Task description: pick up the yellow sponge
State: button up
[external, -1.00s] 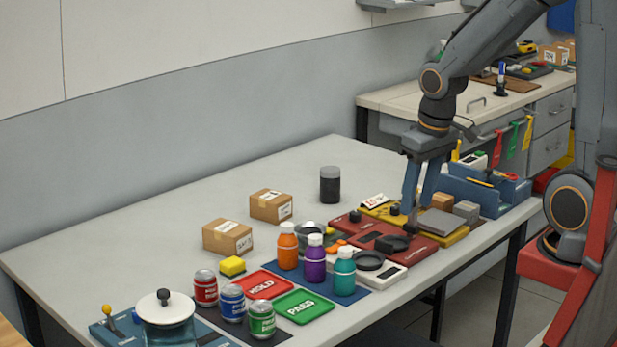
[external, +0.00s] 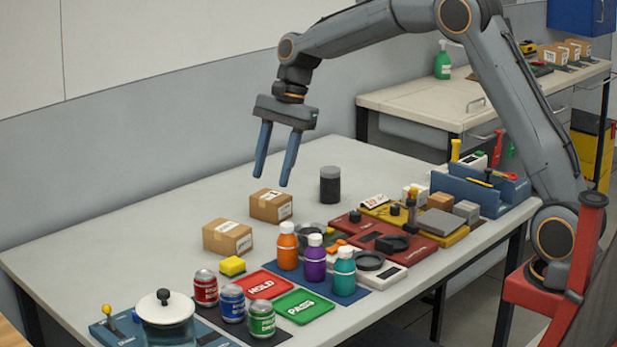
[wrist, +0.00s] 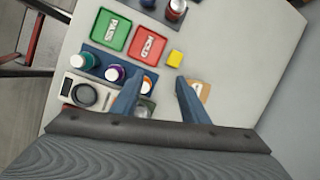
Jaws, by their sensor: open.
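The yellow sponge (external: 232,266) lies on the grey table, just in front of a cardboard box and beside the red HOLD tray. It also shows in the wrist view (wrist: 175,57), ahead of the space between the fingers. My gripper (external: 269,182) is open and empty. It hangs above the table near the two cardboard boxes, up and to the right of the sponge in the external view. Both blue fingers show in the wrist view (wrist: 155,88).
Close to the sponge are cardboard boxes (external: 228,237) (external: 271,206), the red HOLD tray (external: 263,285), soda cans (external: 205,288) and an orange bottle (external: 287,246). A dark jar (external: 330,185) stands farther back. The table left of the boxes is clear.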

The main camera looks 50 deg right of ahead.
jog(key=w+a+f+m+y+b, duration=0.1)
jog(key=w+a+m, duration=0.25)
jog(key=w, duration=0.25)
send_near(233, 261)
jog(key=shift+p+x, duration=1.4)
jog(key=shift+x, duration=2.8)
